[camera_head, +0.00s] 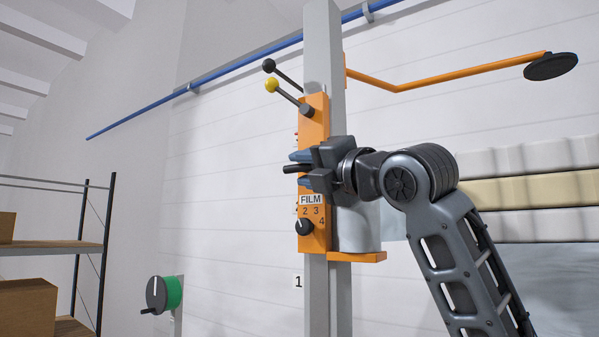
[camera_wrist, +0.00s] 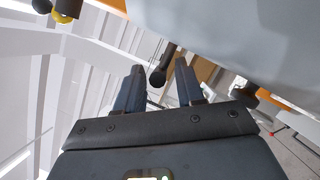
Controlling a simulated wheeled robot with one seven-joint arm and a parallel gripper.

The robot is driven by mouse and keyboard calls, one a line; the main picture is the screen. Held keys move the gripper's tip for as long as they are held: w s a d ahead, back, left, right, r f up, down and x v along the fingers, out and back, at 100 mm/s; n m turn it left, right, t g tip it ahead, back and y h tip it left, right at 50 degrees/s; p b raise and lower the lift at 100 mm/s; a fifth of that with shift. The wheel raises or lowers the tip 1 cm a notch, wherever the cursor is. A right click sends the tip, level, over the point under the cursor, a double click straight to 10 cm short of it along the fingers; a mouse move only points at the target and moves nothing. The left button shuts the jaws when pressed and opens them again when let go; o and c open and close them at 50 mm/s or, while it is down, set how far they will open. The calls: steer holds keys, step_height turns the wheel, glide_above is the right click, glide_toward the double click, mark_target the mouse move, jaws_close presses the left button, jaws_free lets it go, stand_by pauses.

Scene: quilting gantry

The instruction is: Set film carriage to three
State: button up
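The orange control panel (camera_head: 314,118) on the grey post carries a white FILM label (camera_head: 311,200) with the numbers 2, 3 and 4 below it. A black round knob (camera_head: 304,227) sits by these numbers; I cannot tell its setting. My gripper (camera_head: 292,163) is in front of the panel, above the label, with its fingers apart. A black handle (camera_wrist: 160,66) shows between the fingertips in the wrist view, with gaps beside it. It also shows between the fingers in the head view (camera_head: 292,169). My gripper hides the panel's middle.
Two levers stick out above, one with a black ball (camera_head: 269,65), one with a yellow ball (camera_head: 271,84). A pale roll (camera_head: 358,227) stands on an orange bracket (camera_head: 362,257) behind my arm. A green-black wheel (camera_head: 158,294) and shelving (camera_head: 78,243) stand left.

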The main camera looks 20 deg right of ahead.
steer(key=shift+b+v, duration=0.6)
steer(key=shift+v, duration=2.2)
step_height(320, 180, down, 23)
steer(key=m+h, duration=0.2)
steer(key=m, duration=1)
steer(key=s+a+f+m+h, duration=0.1)
steer(key=s+f+m, duration=0.35)
steer(key=f, duration=0.45)
steer(key=s+a+f+m+h, duration=0.15)
steer(key=s+f+m, duration=0.3)
steer(key=f, duration=0.45)
steer(key=s+f+m+g+h, duration=0.1)
steer(key=s+f+m, duration=0.1)
steer(key=s+f, duration=0.55)
steer(key=s+f+m+g, duration=0.2)
steer(key=s+f, duration=0.2)
steer(key=s, duration=0.6)
steer(key=s+f+m+g, duration=0.1)
steer(key=s+m+g, duration=0.1)
steer(key=s, duration=1.6)
steer(key=shift+d+f, duration=0.15)
steer(key=shift+f, duration=0.05)
